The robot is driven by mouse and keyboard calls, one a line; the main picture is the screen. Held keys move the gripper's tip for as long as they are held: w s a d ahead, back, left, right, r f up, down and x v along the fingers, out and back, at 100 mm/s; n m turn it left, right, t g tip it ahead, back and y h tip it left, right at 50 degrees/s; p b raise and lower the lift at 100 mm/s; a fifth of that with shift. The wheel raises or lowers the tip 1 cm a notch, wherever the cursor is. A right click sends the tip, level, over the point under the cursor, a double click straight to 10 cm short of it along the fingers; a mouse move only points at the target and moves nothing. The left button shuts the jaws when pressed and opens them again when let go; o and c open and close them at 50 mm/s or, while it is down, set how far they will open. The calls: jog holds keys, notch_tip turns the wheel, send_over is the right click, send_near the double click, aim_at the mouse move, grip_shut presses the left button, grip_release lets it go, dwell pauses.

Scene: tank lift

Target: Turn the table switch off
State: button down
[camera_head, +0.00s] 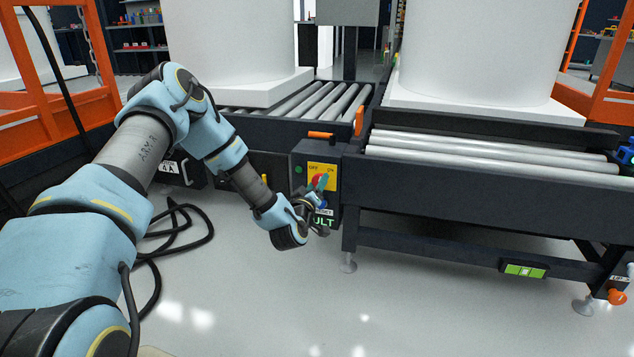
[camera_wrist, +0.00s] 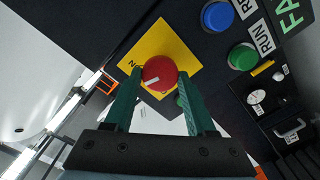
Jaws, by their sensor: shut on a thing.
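The table switch is a round red knob (camera_wrist: 160,73) with a short white mark, on a yellow plate (camera_wrist: 157,38). In the head view the yellow plate (camera_head: 328,171) carries the labels OFF on the left and ON on the right. My gripper (camera_wrist: 158,77) has its two green fingers on either side of the red knob, shut on it. In the wrist view the white mark is on the knob's lower left part. In the head view my gripper (camera_head: 318,187) partly covers the red knob and the lower plate.
A blue button (camera_wrist: 217,16) and a green button (camera_wrist: 242,56) sit beside the plate on the dark panel. Roller conveyors (camera_head: 480,155) carry large white tanks (camera_head: 478,45). A black cable (camera_head: 180,240) lies on the floor at left. The floor in front is clear.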

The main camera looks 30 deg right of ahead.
jog(key=n+p, duration=0.2)
jog(key=n, duration=1)
jog(key=shift+f+n, duration=0.15)
jog(key=shift+n, duration=0.15)
dwell(0.4)
jog(key=shift+c, duration=1.1)
grip_release()
jog(key=shift+a, duration=0.1)
jog(key=p+v, duration=0.3)
jog(key=v, duration=0.7)
jog(key=shift+s+a, duration=0.2)
jog(key=shift+s, duration=0.1)
